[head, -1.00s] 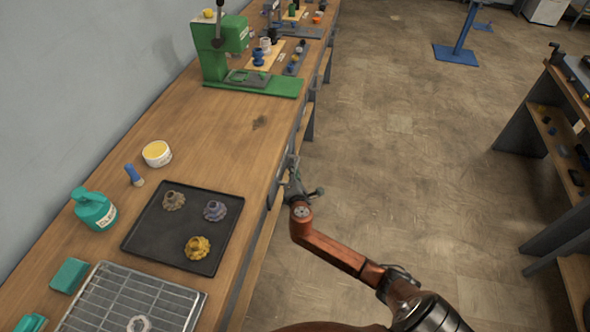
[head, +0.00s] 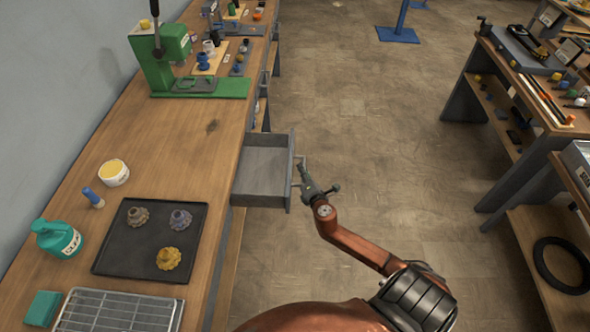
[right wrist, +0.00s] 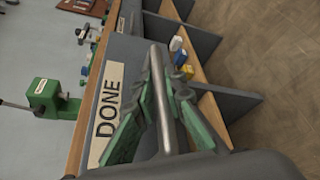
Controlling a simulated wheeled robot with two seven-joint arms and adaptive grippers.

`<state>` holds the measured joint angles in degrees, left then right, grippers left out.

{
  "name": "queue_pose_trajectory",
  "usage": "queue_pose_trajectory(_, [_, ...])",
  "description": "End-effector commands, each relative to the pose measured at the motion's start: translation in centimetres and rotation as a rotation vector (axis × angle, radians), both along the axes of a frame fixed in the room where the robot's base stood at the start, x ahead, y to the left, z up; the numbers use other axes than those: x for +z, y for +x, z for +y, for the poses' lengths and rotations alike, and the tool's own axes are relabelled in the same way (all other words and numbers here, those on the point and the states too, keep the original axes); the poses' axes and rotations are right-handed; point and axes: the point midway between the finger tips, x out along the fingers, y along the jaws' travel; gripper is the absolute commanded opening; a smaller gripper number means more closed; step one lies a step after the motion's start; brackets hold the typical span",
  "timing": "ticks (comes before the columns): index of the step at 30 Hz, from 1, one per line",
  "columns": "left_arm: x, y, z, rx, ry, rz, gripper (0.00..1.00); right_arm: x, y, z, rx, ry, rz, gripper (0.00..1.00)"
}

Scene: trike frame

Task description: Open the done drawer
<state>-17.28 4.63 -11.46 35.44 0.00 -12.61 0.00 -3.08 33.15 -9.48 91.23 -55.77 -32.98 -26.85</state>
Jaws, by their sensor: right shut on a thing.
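The done drawer (head: 263,172) is a grey drawer pulled out from the front of the wooden workbench in the head view, and its visible inside is empty. In the right wrist view its front carries a label (right wrist: 107,115) reading DONE. My right gripper (head: 304,178) is at the drawer's front, with its green fingers (right wrist: 162,100) on both sides of the bar handle (right wrist: 161,95), shut on it. The handle also shows in the head view (head: 299,168). My left gripper is not in view.
The workbench (head: 217,150) holds a dark tray (head: 125,262) with three gear-like parts, a teal bottle (head: 56,239), a wire rack (head: 118,312) and a green press (head: 165,65). Another bench (head: 490,60) stands at right, with a black ring (head: 562,266) low down. Open floor lies between.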

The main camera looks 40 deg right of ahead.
Motion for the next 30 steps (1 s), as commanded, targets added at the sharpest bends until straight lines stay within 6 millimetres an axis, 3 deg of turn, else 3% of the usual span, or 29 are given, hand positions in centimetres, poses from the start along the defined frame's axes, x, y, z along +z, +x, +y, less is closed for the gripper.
queue_pose_trajectory(10, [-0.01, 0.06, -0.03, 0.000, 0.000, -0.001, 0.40, -0.20, -0.20, -0.06, 0.000, 0.002, 0.003, 0.00])
queue_pose_trajectory(11, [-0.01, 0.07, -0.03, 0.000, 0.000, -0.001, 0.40, -0.20, -0.20, -0.06, 0.000, 0.002, 0.003, 0.12])
queue_pose_trajectory(18, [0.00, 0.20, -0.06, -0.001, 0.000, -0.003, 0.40, -0.12, -0.16, -0.10, 0.000, 0.001, 0.002, 0.28])
queue_pose_trajectory(30, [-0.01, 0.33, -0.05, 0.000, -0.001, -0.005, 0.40, 0.00, -0.95, 0.25, 0.001, 0.000, 0.003, 0.29])
